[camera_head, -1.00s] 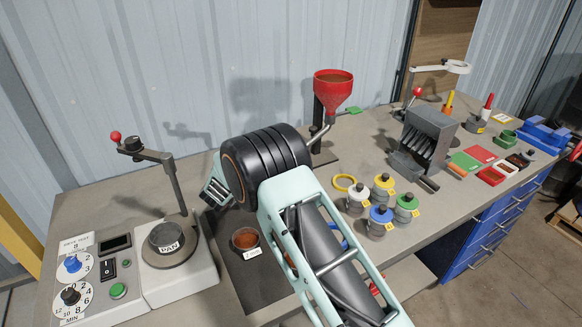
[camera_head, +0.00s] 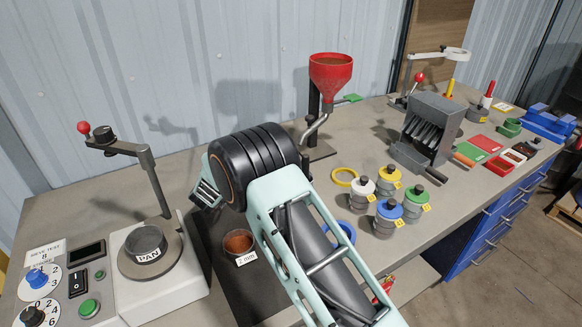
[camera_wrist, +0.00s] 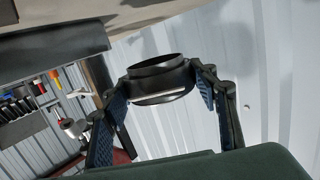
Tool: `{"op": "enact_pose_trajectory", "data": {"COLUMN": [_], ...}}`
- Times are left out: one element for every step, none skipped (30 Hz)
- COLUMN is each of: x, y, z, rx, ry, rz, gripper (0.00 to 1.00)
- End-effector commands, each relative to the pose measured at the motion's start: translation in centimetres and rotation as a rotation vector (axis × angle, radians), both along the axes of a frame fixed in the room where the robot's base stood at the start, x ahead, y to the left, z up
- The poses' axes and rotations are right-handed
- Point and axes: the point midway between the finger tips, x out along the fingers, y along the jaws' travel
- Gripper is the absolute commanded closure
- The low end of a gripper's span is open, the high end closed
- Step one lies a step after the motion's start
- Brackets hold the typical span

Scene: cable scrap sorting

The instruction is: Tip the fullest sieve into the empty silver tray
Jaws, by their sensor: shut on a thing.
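My gripper (camera_wrist: 158,88) is shut on a dark round vessel (camera_wrist: 157,74) with a thick rim, held between its two fingers in the wrist view. I cannot tell if this is a sieve or what is inside it. A small round container (camera_head: 239,243) with brown grains and a "2 mm" label, perhaps a sieve, sits on the dark mat left of my forearm. I cannot make out a silver tray.
A scale with a dark pan (camera_head: 146,244) stands at the left, below a red-knobbed arm (camera_head: 150,180). A red funnel (camera_head: 331,70) stands behind my arm. Several lidded jars (camera_head: 362,195), a yellow ring (camera_head: 344,177) and a grey slotted rack (camera_head: 432,125) stand to the right.

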Motion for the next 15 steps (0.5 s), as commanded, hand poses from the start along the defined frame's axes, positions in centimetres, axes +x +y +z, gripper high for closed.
{"op": "enact_pose_trajectory", "data": {"x": [0.0,0.0,0.0,0.0,-0.1,-0.1,-0.1,-0.2,-0.2,-0.2,-0.3,-0.3,-0.3,-0.4,-0.4], "y": [-0.2,-0.3,-0.4,-0.5,-0.6,-0.8,-0.9,-1.0,-1.2,-1.4,-1.5,-1.7,-1.9,-2.0,-2.2], "z": [0.0,0.0,0.1,0.1,0.2,0.2,0.2,0.2,0.3,0.4,0.4,0.4,0.2,0.0,-0.1], "rx": [0.010,0.020,0.032,0.044,0.056,0.074,0.087,0.104,0.123,0.138,0.153,0.171,0.187,0.201,0.221], "ry": [-0.004,-0.005,-0.007,-0.010,-0.012,-0.015,-0.018,-0.022,-0.026,-0.028,-0.031,-0.035,-0.038,-0.040,-0.044], "rz": [-0.001,-0.001,-0.001,-0.002,-0.002,-0.001,0.000,-0.001,-0.002,-0.002,-0.003,-0.001,-0.002,-0.002,-0.002], "gripper": [0.76,0.76,0.76,0.76,0.76,0.76,0.76,0.76,0.76,0.76,0.76,0.76,0.76,0.76,0.76]}}
